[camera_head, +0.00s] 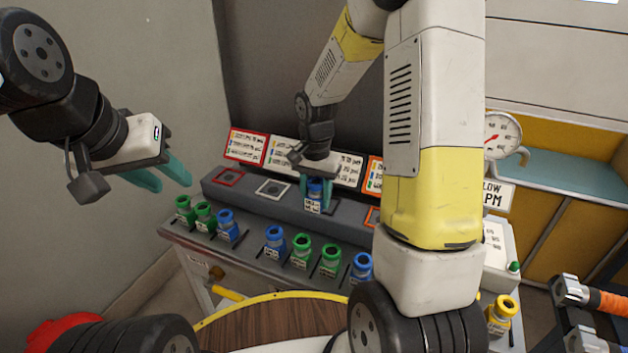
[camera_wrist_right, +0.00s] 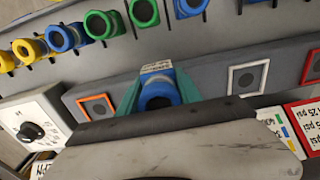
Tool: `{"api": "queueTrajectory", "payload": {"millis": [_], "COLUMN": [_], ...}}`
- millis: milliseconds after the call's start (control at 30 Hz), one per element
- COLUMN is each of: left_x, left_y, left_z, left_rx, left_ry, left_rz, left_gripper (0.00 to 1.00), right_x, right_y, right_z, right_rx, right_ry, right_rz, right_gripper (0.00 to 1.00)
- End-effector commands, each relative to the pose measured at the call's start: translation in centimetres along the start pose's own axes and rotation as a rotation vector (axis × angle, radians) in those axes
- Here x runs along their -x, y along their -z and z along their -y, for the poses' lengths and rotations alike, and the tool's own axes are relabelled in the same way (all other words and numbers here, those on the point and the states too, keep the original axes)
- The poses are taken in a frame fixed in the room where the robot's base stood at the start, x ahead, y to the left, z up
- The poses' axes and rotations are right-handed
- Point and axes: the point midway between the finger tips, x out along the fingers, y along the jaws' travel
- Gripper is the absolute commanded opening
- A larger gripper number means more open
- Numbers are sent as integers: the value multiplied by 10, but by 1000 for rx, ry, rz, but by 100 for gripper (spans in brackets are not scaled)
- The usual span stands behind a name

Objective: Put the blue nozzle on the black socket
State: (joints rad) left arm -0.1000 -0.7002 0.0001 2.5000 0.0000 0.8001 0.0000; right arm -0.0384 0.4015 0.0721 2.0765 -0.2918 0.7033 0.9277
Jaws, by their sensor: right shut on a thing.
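My right gripper (camera_head: 316,196) is shut on a blue nozzle (camera_head: 315,188) above the grey ledge at the back of the bench. In the right wrist view the blue nozzle (camera_wrist_right: 158,93) sits between the teal fingers of the right gripper (camera_wrist_right: 159,88), with its white label facing away from the gripper body. It is over the gap between the orange-framed and white-framed sockets. The black socket there is mostly hidden by the nozzle and fingers; I cannot tell whether the nozzle touches it. My left gripper (camera_head: 170,187) is open and empty at the left, in the air.
The ledge also has a red-framed socket (camera_head: 229,177), a white-framed socket (camera_head: 272,188) and an orange-framed socket (camera_wrist_right: 97,106). Several blue and green nozzles stand along the front row, including a green nozzle (camera_head: 302,251). Label cards stand behind the ledge. A gauge (camera_head: 499,137) is at the right.

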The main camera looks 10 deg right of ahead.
Motion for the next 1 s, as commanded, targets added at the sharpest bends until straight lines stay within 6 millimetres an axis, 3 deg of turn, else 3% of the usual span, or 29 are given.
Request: {"api": "queueTrajectory", "payload": {"millis": [100, 333, 467, 700, 1000], "left_x": [0, 0, 0, 0, 0], "left_y": [0, 0, 0, 0, 0], "left_z": [0, 0, 0, 0, 0], "left_rx": [0, 0, 0, 0, 0], "left_ry": [0, 0, 0, 0, 0], "left_rz": [0, 0, 0, 0, 0], "left_gripper": [36, 36, 36, 36, 36], "right_x": [-4, -6, -10, -40, -42], "right_y": [32, 67, 70, 69, 70], "right_z": [2, 4, 4, 4, 4], "right_rx": [-4, 0, 2, 3, 2], "right_ry": [1, 1, 0, -1, 1], "right_rz": [0, 0, 0, 2, -1], "right_gripper": [0, 0, 0, 0, 0]}}
